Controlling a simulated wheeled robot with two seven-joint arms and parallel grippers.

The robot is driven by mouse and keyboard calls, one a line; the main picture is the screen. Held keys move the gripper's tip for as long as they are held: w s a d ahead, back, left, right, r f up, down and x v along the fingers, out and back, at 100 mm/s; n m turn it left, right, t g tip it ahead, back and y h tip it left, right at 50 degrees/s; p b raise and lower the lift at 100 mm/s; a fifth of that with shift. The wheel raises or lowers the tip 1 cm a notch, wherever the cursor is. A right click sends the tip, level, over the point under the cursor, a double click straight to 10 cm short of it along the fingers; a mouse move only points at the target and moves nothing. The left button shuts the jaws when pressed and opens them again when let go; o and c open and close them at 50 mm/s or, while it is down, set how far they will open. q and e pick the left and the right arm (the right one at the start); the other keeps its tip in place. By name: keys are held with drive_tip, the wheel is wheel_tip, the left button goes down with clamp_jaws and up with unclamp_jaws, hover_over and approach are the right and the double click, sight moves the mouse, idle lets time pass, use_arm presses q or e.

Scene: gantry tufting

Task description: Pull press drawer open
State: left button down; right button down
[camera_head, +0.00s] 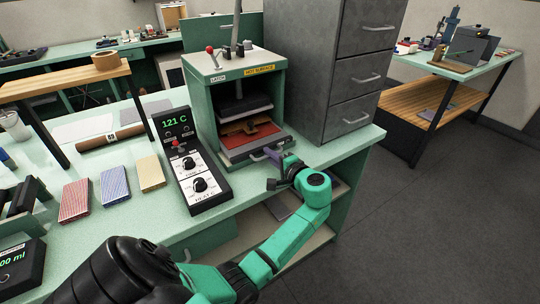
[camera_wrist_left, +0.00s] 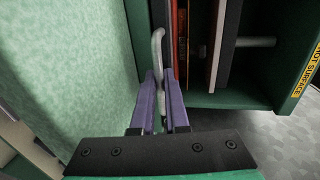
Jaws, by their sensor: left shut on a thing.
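The green press (camera_head: 205,110) stands on the bench, with a yellow "HOT SURFACE" label and a red-knobbed latch lever on top. Its drawer (camera_head: 233,152), low in the opening, carries a red pad with a brown piece on it. The drawer seems only slightly out of the frame. My left gripper (camera_head: 274,156) is at the drawer's front. In the left wrist view its purple fingers (camera_wrist_left: 161,88) are shut on the pale bar handle (camera_wrist_left: 158,45), one on each side. The fingers hide part of the handle. My right gripper is not in view.
A control box (camera_head: 188,158) reading 121 C stands left of the press. A grey drawer cabinet (camera_head: 348,75) stands close on its right. Red, blue and tan sample pads lie on the left of the bench. Open floor lies in front and to the right.

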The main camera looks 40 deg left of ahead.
use_arm(q)
drive_tip(key=shift+a+r, duration=0.1)
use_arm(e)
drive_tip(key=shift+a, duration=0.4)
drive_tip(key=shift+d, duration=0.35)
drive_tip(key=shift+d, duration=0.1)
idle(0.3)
